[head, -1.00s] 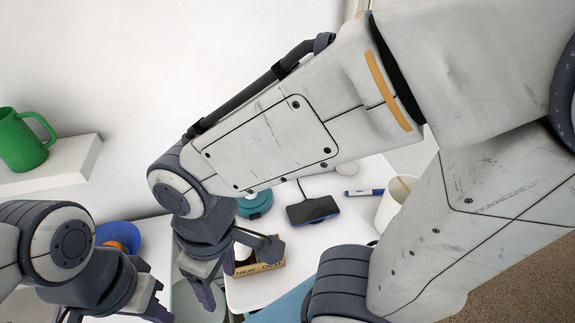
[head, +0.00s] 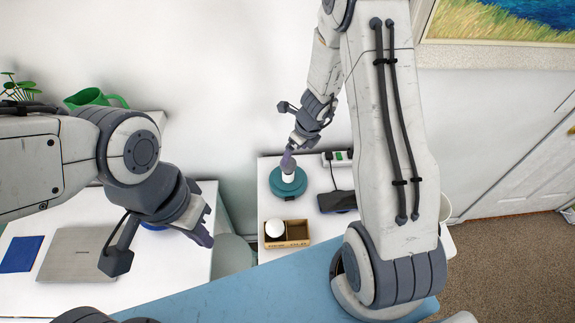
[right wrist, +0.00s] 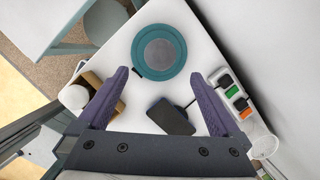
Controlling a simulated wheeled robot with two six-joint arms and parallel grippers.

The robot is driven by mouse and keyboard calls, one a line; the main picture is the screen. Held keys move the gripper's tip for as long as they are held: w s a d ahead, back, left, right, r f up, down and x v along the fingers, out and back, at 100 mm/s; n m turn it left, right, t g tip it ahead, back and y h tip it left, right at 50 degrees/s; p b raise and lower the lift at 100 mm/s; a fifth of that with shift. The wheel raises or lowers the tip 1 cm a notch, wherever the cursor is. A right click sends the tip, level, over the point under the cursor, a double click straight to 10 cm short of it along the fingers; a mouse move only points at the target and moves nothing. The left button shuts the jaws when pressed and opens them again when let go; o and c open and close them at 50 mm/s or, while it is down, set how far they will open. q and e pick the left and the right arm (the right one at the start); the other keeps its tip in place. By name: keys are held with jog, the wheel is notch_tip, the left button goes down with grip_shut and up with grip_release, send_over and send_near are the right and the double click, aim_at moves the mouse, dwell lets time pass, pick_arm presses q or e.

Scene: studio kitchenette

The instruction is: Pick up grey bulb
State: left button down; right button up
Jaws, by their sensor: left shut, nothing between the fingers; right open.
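A teal round base (head: 288,190) stands on the small white table, with a pale upright piece (head: 288,177) at its middle. In the right wrist view the teal base (right wrist: 138,45) surrounds a grey disc-like top (right wrist: 160,53); I cannot tell for sure that this is the grey bulb. My right gripper (head: 285,138) is open above the base, one finger in front of the pale piece; its fingers also show in the right wrist view (right wrist: 159,75), either side of the grey top. My left gripper (head: 160,248) is shut and empty over the left desk.
A cardboard box (head: 287,243) holds a white round bulb (head: 275,228) in its left compartment; the right one looks empty. A dark phone (head: 337,201) and a power strip (head: 341,158) are near the base. A laptop (head: 80,256) lies on the left desk.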

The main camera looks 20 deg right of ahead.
aim_at(291, 162)
jog(key=b+x, duration=0.1)
jog(key=x, duration=0.3)
jog(key=shift+f, duration=0.1)
jog(key=shift+w+b+x, duration=0.1)
jog(key=shift+b+x, duration=0.4)
jog(key=shift+x, duration=0.85)
jog(key=shift+w+b+x, duration=0.15)
jog(key=shift+b+x, duration=0.3)
jog(key=shift+x, duration=0.85)
jog(key=shift+a, duration=0.1)
jog(key=shift+c, duration=0.3)
jog(key=c, duration=1.4)
jog(key=shift+r, duration=0.2)
